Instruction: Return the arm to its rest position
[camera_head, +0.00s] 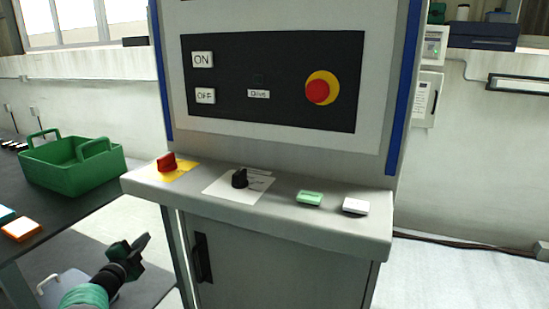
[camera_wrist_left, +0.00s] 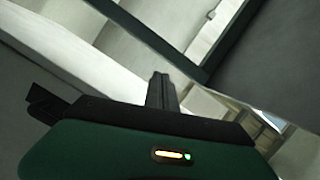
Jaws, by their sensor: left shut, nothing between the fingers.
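My left gripper (camera_head: 140,244) is at the lower left of the head view, in front of the cabinet and to the right of the dark table. It is shut and empty, with its fingers pointing up and to the right. In the left wrist view the closed fingers (camera_wrist_left: 161,92) stand together with nothing between them. Behind them are blurred pale surfaces that I cannot identify for sure. My right gripper is in neither view.
The machine cabinet (camera_head: 270,240) has a ledge with a red knob (camera_head: 167,162), a black knob (camera_head: 239,178), a green button (camera_head: 309,198) and a white button (camera_head: 355,206). A green bin (camera_head: 60,175) and an orange-white block (camera_head: 21,229) sit on the dark table (camera_head: 70,216).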

